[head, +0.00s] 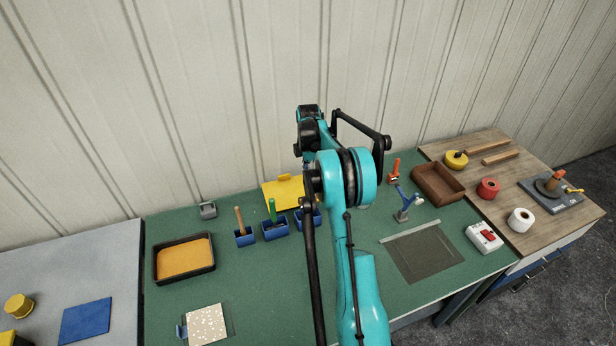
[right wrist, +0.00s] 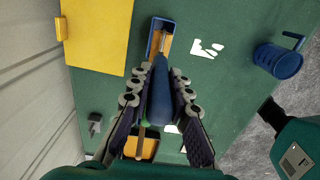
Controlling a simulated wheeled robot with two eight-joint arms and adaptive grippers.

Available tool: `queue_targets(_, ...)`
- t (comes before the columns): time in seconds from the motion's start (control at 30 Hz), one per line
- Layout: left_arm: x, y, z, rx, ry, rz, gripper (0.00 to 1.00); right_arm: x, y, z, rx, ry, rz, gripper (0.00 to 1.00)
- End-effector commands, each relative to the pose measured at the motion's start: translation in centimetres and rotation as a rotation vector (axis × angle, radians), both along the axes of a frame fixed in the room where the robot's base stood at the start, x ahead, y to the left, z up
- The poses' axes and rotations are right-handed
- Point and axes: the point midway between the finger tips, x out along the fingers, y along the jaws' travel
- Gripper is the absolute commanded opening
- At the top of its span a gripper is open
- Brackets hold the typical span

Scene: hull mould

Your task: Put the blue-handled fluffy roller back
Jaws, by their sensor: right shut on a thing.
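In the right wrist view my right gripper (right wrist: 158,84) is shut on a blue handle (right wrist: 161,98). The roller's fluffy end is hidden from view. A blue open holder (right wrist: 151,44) with a tan inside lies just past the handle's end; I cannot tell whether they touch. In the head view this holder (head: 316,219) is partly behind my right arm. Two more blue holders stand to its left, one with a wooden handle (head: 239,218), one with a green handle (head: 272,208). My left gripper is in neither view.
A yellow board (head: 282,194) lies behind the holders, near the wall. A black tray (head: 158,270) with an amber filling is at left. In the wrist view a blue cup (right wrist: 278,62) stands near the table edge, with white pieces (right wrist: 207,48) between it and the holder.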

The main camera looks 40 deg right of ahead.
Motion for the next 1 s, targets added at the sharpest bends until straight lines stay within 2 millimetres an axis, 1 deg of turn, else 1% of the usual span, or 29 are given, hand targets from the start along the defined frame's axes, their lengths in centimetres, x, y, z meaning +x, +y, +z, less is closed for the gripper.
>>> queue_targets(0.1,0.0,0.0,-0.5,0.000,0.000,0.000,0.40,0.0,0.0,-0.3,0.000,0.000,0.000,0.00)
queue_targets(0.27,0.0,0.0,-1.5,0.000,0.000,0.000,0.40,0.0,0.0,-1.5,0.000,0.000,0.001,0.00)
queue_targets(0.9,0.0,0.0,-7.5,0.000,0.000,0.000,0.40,0.0,0.0,-9.5,0.000,0.000,0.001,0.00)
queue_targets(1.0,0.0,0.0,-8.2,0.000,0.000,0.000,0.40,0.0,0.0,-10.4,0.000,0.000,0.001,0.00)
